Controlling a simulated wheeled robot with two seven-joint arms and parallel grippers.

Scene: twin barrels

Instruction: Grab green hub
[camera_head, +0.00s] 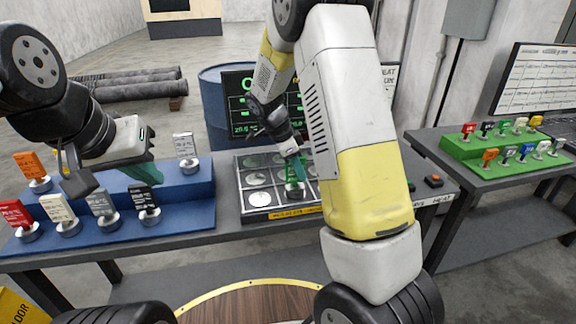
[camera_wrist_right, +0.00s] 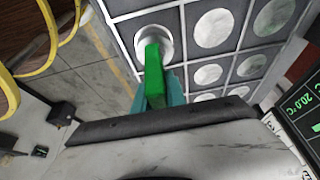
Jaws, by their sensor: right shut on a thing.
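The green hub (camera_head: 292,173) has an upright green plate on a round metallic base. It stands at the front of a grey compartment tray (camera_head: 262,213), partly hidden by my right gripper (camera_head: 298,163). The right gripper's teal fingers are shut on the green plate. In the right wrist view the green hub (camera_wrist_right: 153,70) is between the fingers, its round base at a corner compartment of the tray. I cannot tell whether the base touches the tray floor. My left gripper (camera_head: 128,175) hangs over the blue stepped rack, apart from the hub; its jaw opening is unclear.
The blue rack (camera_head: 190,215) holds several hubs with red, orange, white, grey and black plates. A green rack (camera_head: 505,160) with small coloured hubs stands on the right table. A blue barrel (camera_head: 212,95) and a dark screen (camera_head: 238,118) stand behind the tray.

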